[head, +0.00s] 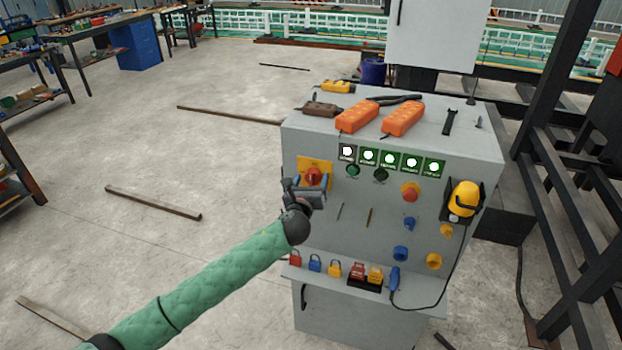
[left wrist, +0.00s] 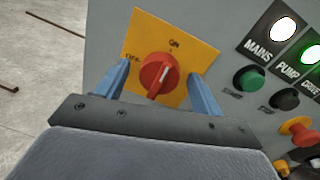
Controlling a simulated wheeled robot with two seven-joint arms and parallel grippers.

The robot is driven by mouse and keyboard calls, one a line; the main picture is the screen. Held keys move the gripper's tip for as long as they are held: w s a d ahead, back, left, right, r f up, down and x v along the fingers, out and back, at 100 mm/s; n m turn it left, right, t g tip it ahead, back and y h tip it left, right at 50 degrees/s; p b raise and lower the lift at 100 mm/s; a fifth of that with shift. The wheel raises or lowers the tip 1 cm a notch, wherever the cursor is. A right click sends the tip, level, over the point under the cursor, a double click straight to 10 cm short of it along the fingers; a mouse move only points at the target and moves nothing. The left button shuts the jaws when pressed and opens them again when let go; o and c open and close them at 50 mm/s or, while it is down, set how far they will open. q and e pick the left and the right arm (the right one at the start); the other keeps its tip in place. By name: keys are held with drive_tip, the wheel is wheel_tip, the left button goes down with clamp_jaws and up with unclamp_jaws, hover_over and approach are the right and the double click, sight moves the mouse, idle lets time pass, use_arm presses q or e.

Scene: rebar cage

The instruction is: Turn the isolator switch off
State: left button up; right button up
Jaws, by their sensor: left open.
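The isolator switch is a red rotary knob (left wrist: 157,75) on a yellow plate (left wrist: 196,48) on the front of a grey cabinet. The plate is marked ON at the top and OFF at the left. The knob's white mark appears to point up toward ON. In the head view the knob (head: 313,176) sits at the cabinet's upper left. My left gripper (head: 305,186) is close in front of it. In the left wrist view its two blue fingers (left wrist: 157,86) are open, one on each side of the knob, with visible gaps. My right gripper is not in view.
Indicator lamps (head: 391,159) and green and black buttons (left wrist: 248,79) are right of the switch. Orange power strips (head: 404,119) lie on the cabinet's top (head: 470,145). Several padlocks (head: 334,268) stand on the lower ledge. A dark steel frame (head: 560,150) rises at the right.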

use_arm(q)
drive_tip(key=c, duration=1)
